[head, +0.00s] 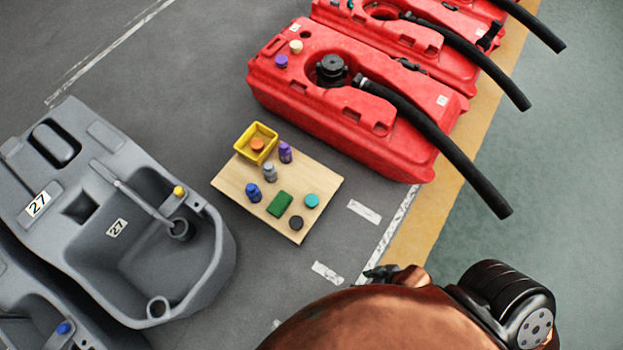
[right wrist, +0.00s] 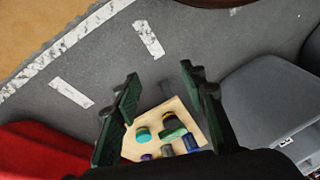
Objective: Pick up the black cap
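A small black cap (head: 296,222) lies on the light wooden board (head: 232,184), near its front right corner. In the right wrist view a dark round cap (right wrist: 168,121) shows on the board, beside the teal cap and the green block. A larger black cap (head: 331,69) sits on the nearest red tank. My right gripper (head: 382,273) shows only as a dark tip beyond my copper-coloured arm in the head view. In the right wrist view its fingers (right wrist: 160,78) are spread with nothing between them, apart from the board. My left gripper is not in view.
The board also holds a teal cap (head: 311,201), a green block (head: 280,204), several small bottles and a yellow bin (head: 243,147) with an orange cap. A grey tank (head: 88,240) stands left; a red tank (head: 290,100) with a black hose (head: 440,140) stands behind.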

